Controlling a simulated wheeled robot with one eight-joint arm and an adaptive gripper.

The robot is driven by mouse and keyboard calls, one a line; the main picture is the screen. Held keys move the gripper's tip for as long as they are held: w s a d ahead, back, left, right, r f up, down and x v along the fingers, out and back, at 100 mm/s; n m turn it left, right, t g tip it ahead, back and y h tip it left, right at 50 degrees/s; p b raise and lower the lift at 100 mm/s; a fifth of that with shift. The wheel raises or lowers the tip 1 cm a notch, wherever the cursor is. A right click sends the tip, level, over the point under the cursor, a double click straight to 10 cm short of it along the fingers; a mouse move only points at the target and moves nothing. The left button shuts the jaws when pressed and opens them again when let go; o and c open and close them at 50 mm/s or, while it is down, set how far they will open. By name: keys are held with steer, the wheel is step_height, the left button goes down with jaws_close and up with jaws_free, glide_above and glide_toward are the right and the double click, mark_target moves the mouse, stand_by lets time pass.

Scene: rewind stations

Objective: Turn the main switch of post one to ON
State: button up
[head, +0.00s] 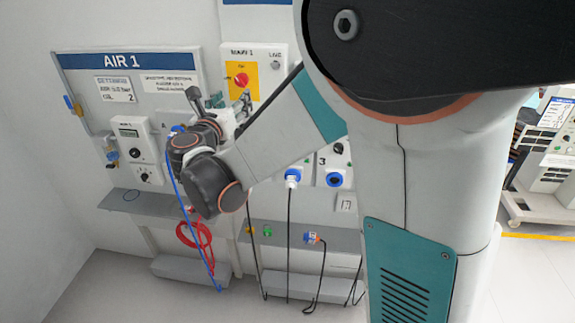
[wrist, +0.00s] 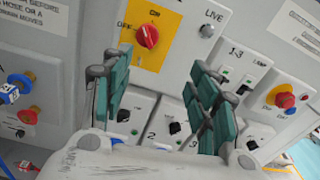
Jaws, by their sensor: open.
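The main switch is a red rotary knob (head: 241,79) on a yellow plate (head: 243,92), on a pale box at the top of the wall panel. In the wrist view the knob (wrist: 147,36) shows ahead, with OFF printed to its left. Its exact pointing direction is hard to read. My gripper (head: 222,105) is just below and left of the switch in the head view. In the wrist view my gripper (wrist: 160,65) is open, its two teal-padded fingers apart and empty. The knob is beyond the fingertips, nearer the left finger, and not touched.
The LIVE lamp (wrist: 207,31) is right of the switch. Another red knob on yellow (wrist: 285,100) is at the wrist view's right. Small breakers (wrist: 243,88) and sockets lie below. The AIR 1 panel (head: 125,61) is at left, with a blue hose (head: 178,195) hanging before it.

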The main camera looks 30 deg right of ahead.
steer(key=s+d+m+g, duration=0.2)
steer(key=d+m, duration=0.2)
steer(key=d, duration=0.3)
steer(key=s+f+m+g+y+b, duration=0.1)
steer(key=s+f+m+y+b, duration=0.1)
steer(key=s+f+m, duration=0.3)
steer(key=s+f+m+g+y+b, duration=0.2)
steer(key=s+f+m, duration=0.3)
steer(key=s+m, duration=0.3)
steer(key=shift+s+f+b, duration=0.15)
steer(key=shift+s+b, duration=0.55)
steer(key=shift+s, duration=0.35)
steer(key=shift+g, duration=0.3)
